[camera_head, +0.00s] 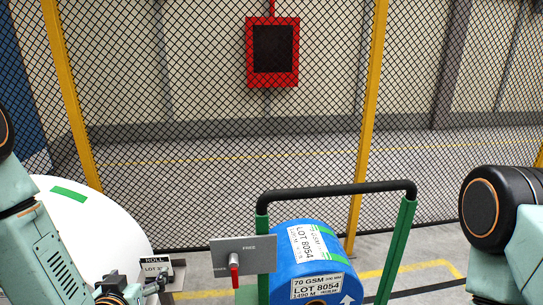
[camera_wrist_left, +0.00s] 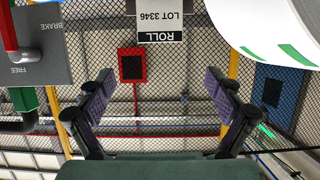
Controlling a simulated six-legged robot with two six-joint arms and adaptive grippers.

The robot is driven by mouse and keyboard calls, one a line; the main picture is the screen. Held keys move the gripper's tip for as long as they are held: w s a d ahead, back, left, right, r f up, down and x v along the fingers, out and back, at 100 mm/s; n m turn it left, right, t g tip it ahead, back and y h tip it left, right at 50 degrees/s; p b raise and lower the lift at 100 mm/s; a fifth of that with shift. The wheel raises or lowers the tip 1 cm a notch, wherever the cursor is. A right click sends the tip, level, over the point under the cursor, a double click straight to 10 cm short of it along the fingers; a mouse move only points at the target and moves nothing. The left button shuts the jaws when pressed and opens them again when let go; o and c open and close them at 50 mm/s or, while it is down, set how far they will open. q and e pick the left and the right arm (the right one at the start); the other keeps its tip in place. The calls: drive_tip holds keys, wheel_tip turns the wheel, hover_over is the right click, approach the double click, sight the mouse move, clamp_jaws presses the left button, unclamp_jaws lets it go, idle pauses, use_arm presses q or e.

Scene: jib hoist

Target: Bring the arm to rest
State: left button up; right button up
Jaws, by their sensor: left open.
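My left gripper (camera_head: 130,291) is at the bottom left of the head view, in front of the white roll (camera_head: 95,225) and beside a small tag reading ROLL (camera_head: 153,262). In the left wrist view my left gripper (camera_wrist_left: 158,95) has its two dark fingers wide apart with nothing between them. The same tag, reading LOT 3346 (camera_wrist_left: 160,18), shows upside down beyond the fingers. My right arm (camera_head: 500,235) shows at the right edge of the head view, but its gripper is outside the picture.
A blue roll (camera_head: 300,262) marked LOT 8054 sits by a green-posted frame with a black handle (camera_head: 335,190). A grey FREE/BRAKE panel (camera_head: 243,255) with a red lever (camera_head: 235,272) stands left of it. Behind are a mesh fence (camera_head: 200,130) and a red box (camera_head: 272,52).

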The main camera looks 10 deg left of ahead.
sight(154, 257)
use_arm(q)
drive_tip(key=x, duration=0.5)
drive_tip(key=b+x, duration=0.1)
drive_tip(key=x, duration=0.5)
drive_tip(key=shift+w+a+r, duration=0.1)
drive_tip(key=shift+w+r, duration=0.05)
drive_tip(key=shift+w, duration=0.1)
drive_tip(key=shift+r, duration=0.45)
drive_tip(key=shift+s+r, duration=0.1)
